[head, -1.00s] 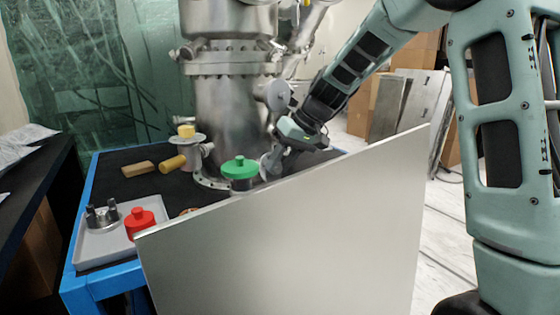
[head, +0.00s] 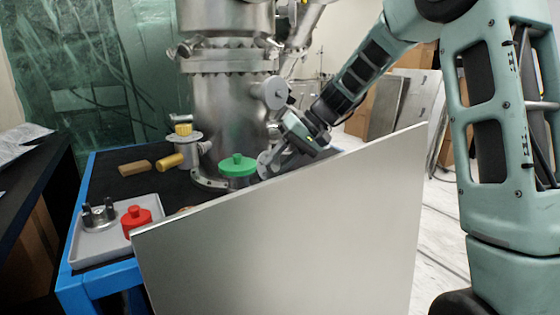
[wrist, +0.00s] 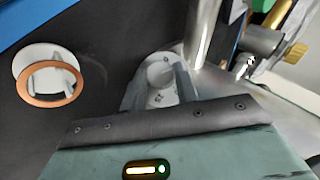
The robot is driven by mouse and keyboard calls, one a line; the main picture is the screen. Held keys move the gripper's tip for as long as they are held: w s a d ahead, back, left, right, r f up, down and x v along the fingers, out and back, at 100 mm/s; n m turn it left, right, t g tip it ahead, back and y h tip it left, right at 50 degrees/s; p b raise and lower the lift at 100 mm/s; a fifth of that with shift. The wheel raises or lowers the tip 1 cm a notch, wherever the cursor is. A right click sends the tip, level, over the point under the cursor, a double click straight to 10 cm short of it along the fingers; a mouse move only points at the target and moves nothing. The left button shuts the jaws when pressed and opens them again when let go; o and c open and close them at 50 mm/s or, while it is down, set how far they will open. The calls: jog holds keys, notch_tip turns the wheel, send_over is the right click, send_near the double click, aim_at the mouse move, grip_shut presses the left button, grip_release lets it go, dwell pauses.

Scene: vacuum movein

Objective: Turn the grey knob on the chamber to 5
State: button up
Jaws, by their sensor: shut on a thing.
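The grey chamber (head: 232,115) stands upright on the black-topped table. My gripper (head: 272,160) points down and left at its lower right side, just beyond the slanted top edge of a grey panel. In the wrist view its two fingers (wrist: 160,88) are closed around a small light grey round part, which looks like the grey knob (wrist: 158,74). A pale disc (head: 264,164) shows at the fingertips in the head view. No number or pointer mark is legible in either view, so I cannot tell the knob's setting.
The large grey panel (head: 285,235) hides the table's near right part. A green knob-shaped piece (head: 237,164) stands left of my gripper. A tray (head: 90,249) holds a red piece (head: 135,220) and a metal fitting (head: 98,215). A copper ring (wrist: 48,84) lies near the fingers.

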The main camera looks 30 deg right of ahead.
jog(key=o, duration=1)
jog(key=shift+c, duration=0.2)
jog(key=p+v, duration=0.3)
jog(key=v, duration=1.4)
jog(key=shift+r+p, duration=0.2)
jog(key=shift+p, duration=0.1)
jog(key=shift+s, duration=0.15)
